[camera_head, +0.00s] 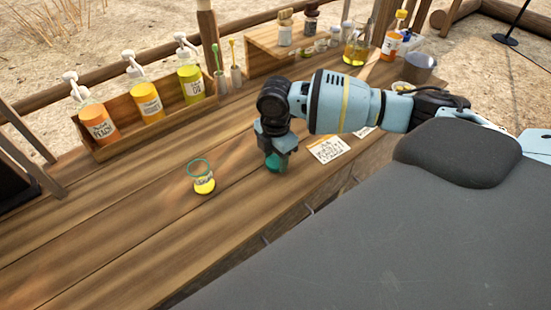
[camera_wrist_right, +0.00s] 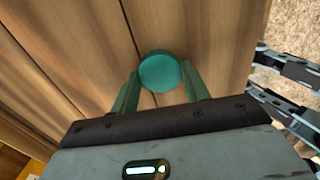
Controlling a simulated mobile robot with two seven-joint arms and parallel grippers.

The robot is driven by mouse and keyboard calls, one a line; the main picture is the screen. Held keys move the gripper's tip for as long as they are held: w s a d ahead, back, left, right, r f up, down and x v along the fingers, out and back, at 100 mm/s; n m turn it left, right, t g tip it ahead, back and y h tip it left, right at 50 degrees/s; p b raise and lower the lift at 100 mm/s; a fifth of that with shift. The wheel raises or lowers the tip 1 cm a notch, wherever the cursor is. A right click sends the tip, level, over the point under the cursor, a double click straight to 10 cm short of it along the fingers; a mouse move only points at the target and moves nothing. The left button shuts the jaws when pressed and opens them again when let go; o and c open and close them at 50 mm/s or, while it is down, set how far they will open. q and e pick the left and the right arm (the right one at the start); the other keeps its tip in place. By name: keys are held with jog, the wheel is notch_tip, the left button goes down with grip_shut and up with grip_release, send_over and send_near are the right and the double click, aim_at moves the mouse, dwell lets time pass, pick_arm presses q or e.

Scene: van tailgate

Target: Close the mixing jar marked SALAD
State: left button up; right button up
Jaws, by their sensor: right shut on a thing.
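A small clear jar (camera_head: 203,178) with a teal rim and yellow contents stands upright and uncovered on the wooden board. I cannot read any SALAD marking on it. My right gripper (camera_head: 275,159) is to the right of the jar, low over the board and apart from it. It is shut on a round teal lid (camera_head: 272,163). In the right wrist view the lid (camera_wrist_right: 159,71) sits between the two fingers of the gripper (camera_wrist_right: 160,85). I cannot tell whether the lid touches the board. My left gripper is not in view.
A wooden rack (camera_head: 160,125) with several pump bottles stands behind the jar. Printed cards (camera_head: 328,150) lie right of my gripper. A beaker of yellow liquid (camera_head: 357,50), bottles (camera_head: 397,35) and a grey cup (camera_head: 419,68) stand farther back. The board left of the jar is clear.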

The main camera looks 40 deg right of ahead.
aim_at(275, 161)
jog(key=shift+r, duration=0.1)
